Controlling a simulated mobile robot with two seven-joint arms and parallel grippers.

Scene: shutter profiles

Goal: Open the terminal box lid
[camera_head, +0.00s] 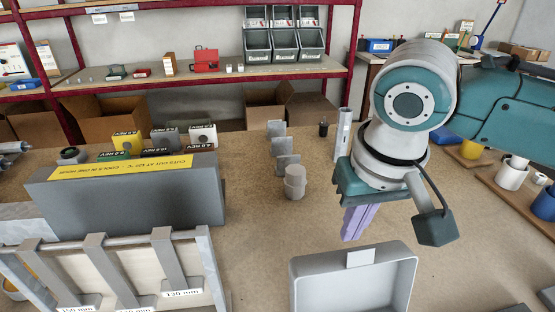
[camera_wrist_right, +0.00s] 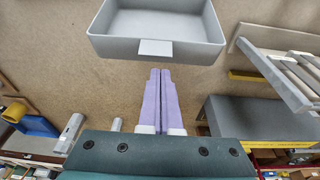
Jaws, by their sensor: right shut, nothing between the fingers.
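My right gripper (camera_head: 350,236) points down over the table with its purple fingers together and empty. In the right wrist view the fingertips (camera_wrist_right: 160,72) are just short of a grey open box (camera_wrist_right: 172,22). That box also shows at the front of the head view (camera_head: 300,277). A pale tab (camera_head: 360,258) is on its wall nearest the gripper. The tab also shows in the right wrist view (camera_wrist_right: 155,47), and I cannot tell if the fingers touch it. I see no clearly marked terminal box or lid. My left gripper is not in view.
A long grey block (camera_head: 130,205) with a yellow label stands left, behind a rack (camera_head: 110,268) of grey profiles. Grey plates (camera_head: 287,165) and a stubby cylinder (camera_head: 295,182) stand mid-table. Cups (camera_head: 512,173) are at right. Bare table lies around the open box.

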